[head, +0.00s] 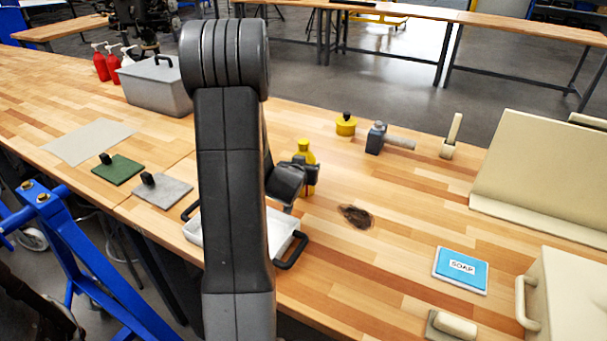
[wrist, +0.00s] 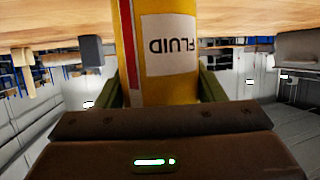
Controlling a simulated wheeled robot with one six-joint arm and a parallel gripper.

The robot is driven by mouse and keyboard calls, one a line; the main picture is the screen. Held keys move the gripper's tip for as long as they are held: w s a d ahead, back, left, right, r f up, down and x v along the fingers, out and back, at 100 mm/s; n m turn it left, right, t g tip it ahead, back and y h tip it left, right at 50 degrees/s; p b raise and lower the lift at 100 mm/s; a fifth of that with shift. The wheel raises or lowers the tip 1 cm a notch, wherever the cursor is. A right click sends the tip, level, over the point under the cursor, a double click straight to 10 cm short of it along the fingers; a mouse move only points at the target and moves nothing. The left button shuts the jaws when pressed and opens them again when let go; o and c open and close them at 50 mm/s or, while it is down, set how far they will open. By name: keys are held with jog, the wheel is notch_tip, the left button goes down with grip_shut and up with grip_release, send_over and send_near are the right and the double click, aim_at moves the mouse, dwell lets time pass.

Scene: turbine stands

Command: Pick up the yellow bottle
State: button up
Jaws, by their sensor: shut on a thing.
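The yellow bottle (head: 305,152) stands upright on the wooden bench, just right of my arm in the head view. My gripper (head: 311,181) is at its body, partly hidden behind my wrist. In the wrist view, which is upside down, the yellow bottle (wrist: 180,85) fills the middle with a white "FLUID" label and a red stripe. The gripper's fingers (wrist: 168,92) are on both sides of it, shut on it. I cannot tell whether its base touches the bench.
A white tray (head: 191,231) with black handles sits near the front edge, partly behind my arm. A dark stain (head: 356,216) and a blue soap packet (head: 461,269) lie to the right. A yellow tin (head: 346,125) and a grey mallet (head: 376,139) are behind. A grey box (head: 153,89) stands left.

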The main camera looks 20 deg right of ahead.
aim_at(303, 141)
notch_tip(303, 141, up, 10)
jog(key=shift+r+p, duration=0.1)
jog(key=shift+p, duration=1)
